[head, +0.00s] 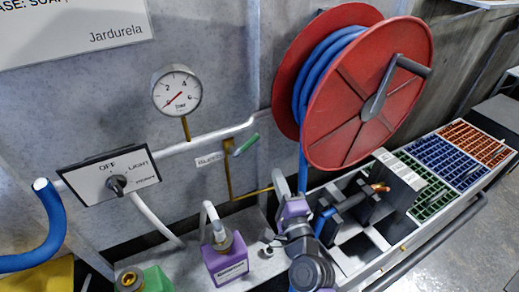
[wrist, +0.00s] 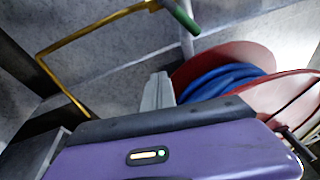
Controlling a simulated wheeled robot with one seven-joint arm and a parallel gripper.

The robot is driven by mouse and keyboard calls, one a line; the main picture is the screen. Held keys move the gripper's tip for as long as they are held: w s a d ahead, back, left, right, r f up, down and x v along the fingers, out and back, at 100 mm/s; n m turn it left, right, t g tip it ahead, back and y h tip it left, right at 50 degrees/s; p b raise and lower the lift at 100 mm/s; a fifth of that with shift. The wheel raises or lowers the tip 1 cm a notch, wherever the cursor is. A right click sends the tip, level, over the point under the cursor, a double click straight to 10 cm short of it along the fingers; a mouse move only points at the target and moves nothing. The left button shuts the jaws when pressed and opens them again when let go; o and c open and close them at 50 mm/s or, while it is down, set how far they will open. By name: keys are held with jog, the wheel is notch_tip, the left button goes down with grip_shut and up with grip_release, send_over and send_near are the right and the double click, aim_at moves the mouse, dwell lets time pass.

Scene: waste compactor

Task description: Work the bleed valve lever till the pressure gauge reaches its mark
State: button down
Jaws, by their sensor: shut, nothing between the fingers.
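The pressure gauge (head: 177,91) is a round white dial on a brass stem above the pipe. Its red needle points to the lower left, toward the low end of the scale; I cannot make out a separate mark. The bleed valve lever has a green handle (head: 247,144) slanting up to the right, beside a label on the wall. The handle also shows at the top of the wrist view (wrist: 184,17). My gripper (head: 279,174) is shut and empty, below and right of the handle and apart from it. Its grey fingers (wrist: 159,82) point up in the wrist view.
A red hose reel (head: 365,110) with blue hose stands close right of the lever. A brass pipe (head: 227,170) runs below the valve. A switch panel (head: 110,178) is at left. A purple container (head: 226,262) and a bin of coloured trays (head: 445,160) stand below.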

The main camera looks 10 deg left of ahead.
jog(key=s+d+r+m+g+y+p, duration=0.2)
jog(key=s+d+m+g+y+p, duration=0.15)
jog(key=m, duration=0.35)
jog(key=w+a+r+p, duration=0.2)
jog(key=w+a+r, duration=0.1)
jog(key=w+a, duration=0.4)
jog(key=shift+a+r, duration=0.35)
jog(key=shift+a, duration=0.55)
